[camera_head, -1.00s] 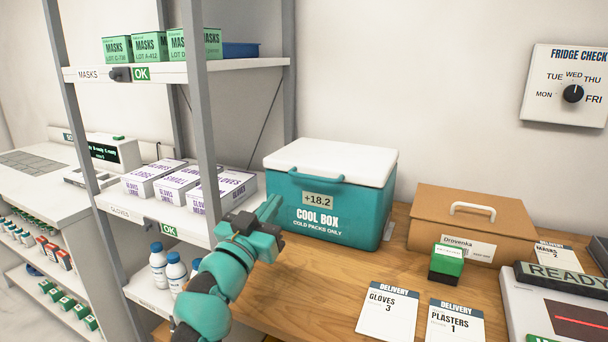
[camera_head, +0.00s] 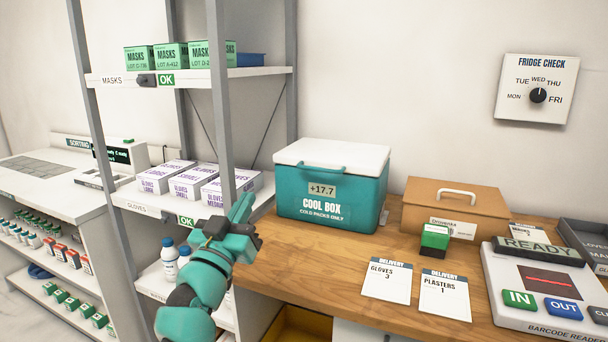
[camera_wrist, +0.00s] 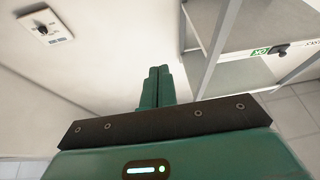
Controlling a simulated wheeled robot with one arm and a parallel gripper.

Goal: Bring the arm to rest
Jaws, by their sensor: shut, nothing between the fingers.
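My gripper (camera_head: 243,206) is in the lower middle of the head view, raised in front of the shelf unit and left of the cool box (camera_head: 318,204). Its two green fingers point up and are together, with nothing between them. In the wrist view the gripper (camera_wrist: 159,70) also shows its fingers side by side and empty, against the white wall. My teal arm rises from the bottom edge of the head view. The cool box is teal with a white closed lid and a display reading +17.7.
The shelf unit (camera_head: 226,130) holds mask and glove boxes close to my gripper. The counter's front left part is clear.

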